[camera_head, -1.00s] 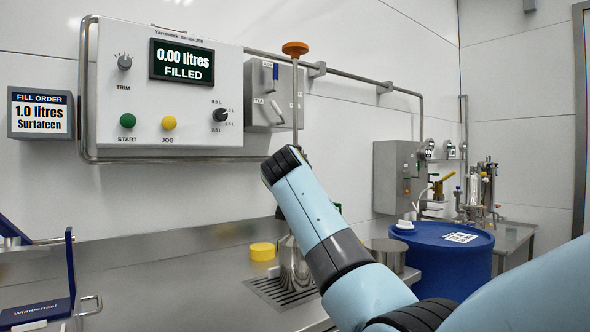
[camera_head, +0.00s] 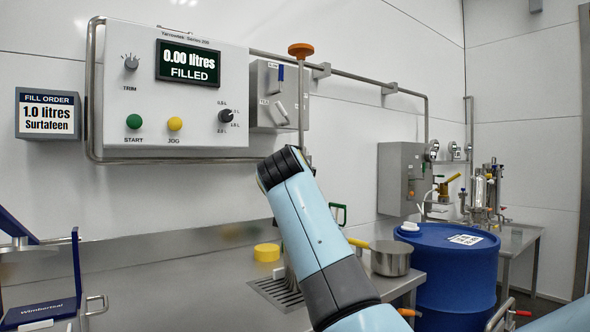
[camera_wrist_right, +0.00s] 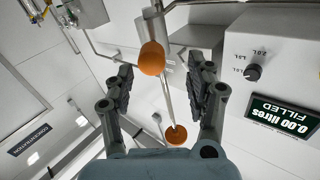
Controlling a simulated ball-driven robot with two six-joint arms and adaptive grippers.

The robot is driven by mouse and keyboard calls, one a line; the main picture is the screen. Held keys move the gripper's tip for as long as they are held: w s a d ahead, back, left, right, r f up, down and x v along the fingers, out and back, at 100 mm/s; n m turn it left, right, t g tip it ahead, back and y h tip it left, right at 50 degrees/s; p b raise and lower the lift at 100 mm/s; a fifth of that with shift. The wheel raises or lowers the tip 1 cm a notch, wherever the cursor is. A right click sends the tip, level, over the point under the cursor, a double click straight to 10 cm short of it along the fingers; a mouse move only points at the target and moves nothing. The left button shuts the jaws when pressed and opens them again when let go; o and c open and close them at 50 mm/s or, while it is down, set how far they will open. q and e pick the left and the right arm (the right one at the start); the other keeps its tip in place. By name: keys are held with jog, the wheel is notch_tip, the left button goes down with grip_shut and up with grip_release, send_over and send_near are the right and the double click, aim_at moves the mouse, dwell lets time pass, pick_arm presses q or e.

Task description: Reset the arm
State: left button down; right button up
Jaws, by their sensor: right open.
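My right arm (camera_head: 318,235), light blue with dark joints, rises from the bottom of the head view and ends in front of the wall below the filling panel (camera_head: 175,95). Its gripper fingers cannot be made out there. In the right wrist view, which is turned over, my right gripper (camera_wrist_right: 163,90) is open, with its two dark fingers wide apart. An orange knob (camera_wrist_right: 152,58) and a thin metal rod show beyond the fingers, with another orange piece (camera_wrist_right: 176,135) lower down. Nothing is seen held. My left gripper is not in view.
The panel reads 0.00 litres; the order sign (camera_head: 48,113) reads 1.0 litres Surtafeen. A yellow cap (camera_head: 266,252) lies on the steel counter near the drain grille (camera_head: 275,292), part-hidden by my arm. A pan (camera_head: 391,258) and blue drum (camera_head: 455,270) stand to the right.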

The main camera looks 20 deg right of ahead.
jog(key=shift+v, duration=1.2)
